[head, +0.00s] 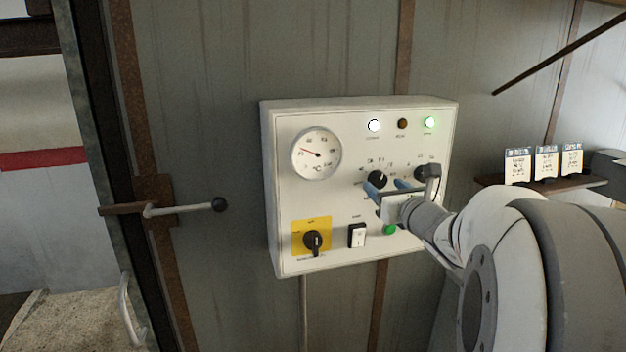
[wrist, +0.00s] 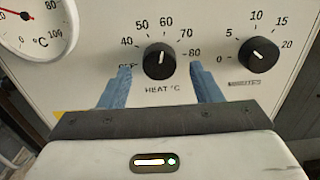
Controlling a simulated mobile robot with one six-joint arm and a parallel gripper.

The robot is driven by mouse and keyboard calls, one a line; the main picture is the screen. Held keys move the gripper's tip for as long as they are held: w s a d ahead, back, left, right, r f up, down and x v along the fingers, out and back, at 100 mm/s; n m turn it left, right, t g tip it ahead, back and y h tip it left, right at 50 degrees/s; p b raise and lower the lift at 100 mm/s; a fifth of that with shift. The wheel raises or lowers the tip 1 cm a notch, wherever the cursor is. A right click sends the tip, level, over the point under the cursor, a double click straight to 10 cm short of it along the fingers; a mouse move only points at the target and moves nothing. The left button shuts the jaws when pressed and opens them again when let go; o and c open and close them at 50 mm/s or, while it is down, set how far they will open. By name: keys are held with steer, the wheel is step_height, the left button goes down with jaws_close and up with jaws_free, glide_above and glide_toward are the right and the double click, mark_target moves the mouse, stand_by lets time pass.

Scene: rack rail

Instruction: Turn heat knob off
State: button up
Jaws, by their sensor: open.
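The heat knob (wrist: 160,61) is a round black knob on the white control panel, labelled HEAT °C. Its white mark points roughly upward, between 50 and 60; OFF is at the lower left of its scale. In the head view the heat knob (head: 377,178) is partly covered by my gripper (head: 388,185). My gripper is open, with blue fingers pointing at the panel. In the wrist view its fingertips (wrist: 160,68) show to the left and right of the knob, with gaps on both sides. I cannot tell how far they are from the panel.
A second black knob (wrist: 259,55) with a 0–20 scale sits to the right. The panel (head: 285,190) also has a temperature gauge (head: 316,153), a yellow-backed switch (head: 313,241), a rocker switch (head: 357,235), a green button (head: 390,230) and lamps. A door lever (head: 185,208) projects at left.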

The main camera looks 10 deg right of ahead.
steer(key=shift+w, duration=0.8)
steer(key=shift+c, duration=0.4)
steer(key=c, duration=0.9)
steer(key=shift+a, duration=0.1)
steer(key=shift+f, duration=0.1)
